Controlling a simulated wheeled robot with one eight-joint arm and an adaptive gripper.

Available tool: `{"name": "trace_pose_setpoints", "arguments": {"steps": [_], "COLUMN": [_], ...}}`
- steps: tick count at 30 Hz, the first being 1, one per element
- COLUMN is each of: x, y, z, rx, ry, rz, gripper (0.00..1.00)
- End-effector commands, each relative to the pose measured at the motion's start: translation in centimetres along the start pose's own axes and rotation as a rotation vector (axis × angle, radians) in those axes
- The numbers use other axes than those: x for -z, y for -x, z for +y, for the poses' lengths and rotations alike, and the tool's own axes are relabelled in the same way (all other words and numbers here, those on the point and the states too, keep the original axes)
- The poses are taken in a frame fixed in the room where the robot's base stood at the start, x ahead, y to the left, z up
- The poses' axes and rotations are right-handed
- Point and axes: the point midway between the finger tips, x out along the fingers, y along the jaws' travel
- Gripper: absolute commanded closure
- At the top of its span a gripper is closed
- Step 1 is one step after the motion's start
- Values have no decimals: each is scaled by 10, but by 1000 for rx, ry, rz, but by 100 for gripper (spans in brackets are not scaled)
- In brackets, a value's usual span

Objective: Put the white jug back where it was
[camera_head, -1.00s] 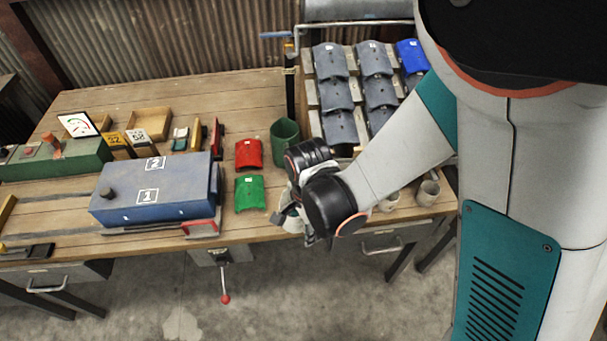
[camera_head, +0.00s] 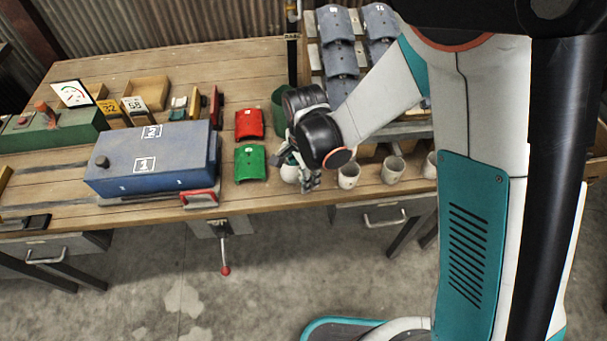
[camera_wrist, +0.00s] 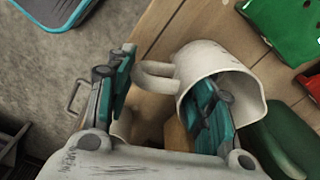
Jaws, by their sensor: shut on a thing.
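The white jug (camera_head: 290,172) is at the front edge of the workbench, right of the green tile, partly hidden by my gripper (camera_head: 310,180). In the wrist view the jug (camera_wrist: 210,60) shows large, with its open mouth towards the camera and its handle to the left. One finger of my gripper (camera_wrist: 160,75) reaches into the mouth; the other is outside, beyond the handle. The gripper is shut on the jug. I cannot tell whether the jug's base touches the bench.
Several pale cups (camera_head: 393,170) stand to the right along the front edge. A green tile (camera_head: 251,163) and a red tile (camera_head: 249,124) lie to the left, beside a blue box (camera_head: 150,162). A green pot (camera_head: 280,108) stands behind my gripper. Grey tiles (camera_head: 338,58) fill a rack behind.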

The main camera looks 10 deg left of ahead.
Motion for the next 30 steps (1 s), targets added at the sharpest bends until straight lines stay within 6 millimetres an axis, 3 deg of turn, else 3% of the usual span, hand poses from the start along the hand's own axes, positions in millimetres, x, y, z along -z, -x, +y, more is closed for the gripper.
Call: {"name": "trace_pose_setpoints", "arguments": {"steps": [6, 7, 9, 23, 30], "x": [0, 0, 0, 0, 0], "y": [-3, -3, -2, 3, 46], "z": [0, 0, 0, 0, 1], "rx": [0, 0, 0, 0, 0], "ry": [0, 0, 0, 0, 0], "rz": [0, 0, 0, 0, 0], "gripper": [97, 49, 34, 32, 32]}}
